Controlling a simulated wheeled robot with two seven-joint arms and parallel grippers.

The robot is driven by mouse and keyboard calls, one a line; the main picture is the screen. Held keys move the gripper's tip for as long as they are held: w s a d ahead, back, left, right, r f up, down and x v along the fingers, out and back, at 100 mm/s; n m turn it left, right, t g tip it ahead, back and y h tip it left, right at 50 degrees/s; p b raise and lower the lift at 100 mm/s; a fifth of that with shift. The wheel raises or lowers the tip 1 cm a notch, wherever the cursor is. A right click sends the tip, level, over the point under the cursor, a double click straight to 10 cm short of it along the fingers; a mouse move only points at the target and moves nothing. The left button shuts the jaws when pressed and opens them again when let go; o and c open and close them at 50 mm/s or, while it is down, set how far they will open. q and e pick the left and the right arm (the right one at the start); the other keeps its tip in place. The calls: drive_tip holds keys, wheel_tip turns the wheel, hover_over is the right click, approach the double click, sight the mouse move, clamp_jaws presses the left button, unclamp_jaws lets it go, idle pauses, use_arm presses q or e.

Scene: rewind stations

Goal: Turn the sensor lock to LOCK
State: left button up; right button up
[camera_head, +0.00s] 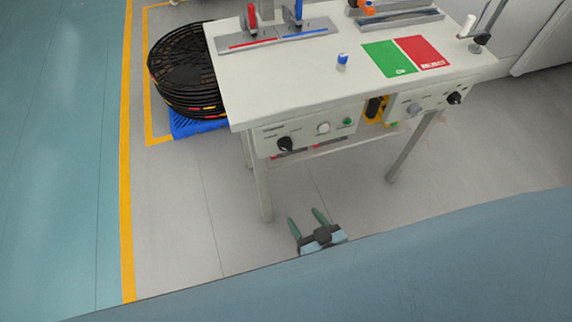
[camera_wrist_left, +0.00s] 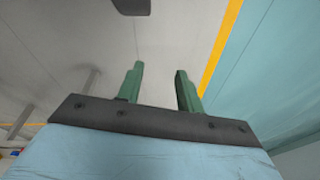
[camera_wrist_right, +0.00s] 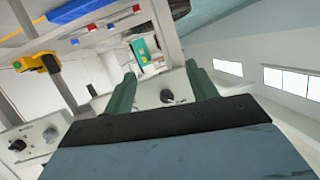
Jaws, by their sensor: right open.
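The sensor lock's label is too small to read, so I cannot tell which control it is. The left panel under the tabletop has a black knob (camera_head: 285,144), a white button (camera_head: 323,128) and a green button (camera_head: 347,121). The right panel has a grey knob (camera_head: 414,109) and a black knob (camera_head: 454,98). My right gripper (camera_head: 307,216) is open and empty, low in front of the table. In the right wrist view, a black knob (camera_wrist_right: 167,96) shows beyond and between its fingers, apart from them. My left gripper (camera_wrist_left: 160,68) is open and empty over the floor, outside the head view.
The white table (camera_head: 300,85) carries clamps, a blue-capped item (camera_head: 342,59), and green (camera_head: 388,58) and red (camera_head: 422,52) pads. A yellow-and-black device (camera_head: 375,108) sits between the panels. Black reels (camera_head: 185,75) are stacked at left. The floor before the table is clear.

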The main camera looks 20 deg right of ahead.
sight(286, 145)
drive_tip(key=w+r+m+t+h+b, duration=0.2)
drive_tip(key=w+r+m+t+b, duration=0.15)
drive_tip(key=r, duration=0.45)
use_arm(q)
drive_tip(key=w+d+r+t+b, duration=0.1)
drive_tip(key=w+d+r+b, duration=0.1)
drive_tip(key=w+r, duration=0.3)
wheel_tip(286, 145, up, 3)
drive_tip(key=shift+d+r, duration=0.1)
drive_tip(key=shift+d, duration=0.3)
use_arm(e)
drive_tip(key=w, duration=1.2)
drive_tip(key=shift+w+r, duration=0.35)
drive_tip(key=shift+w, duration=0.05)
drive_tip(key=shift+a+n, duration=0.1)
drive_tip(key=shift+n, duration=0.15)
drive_tip(key=c, duration=1)
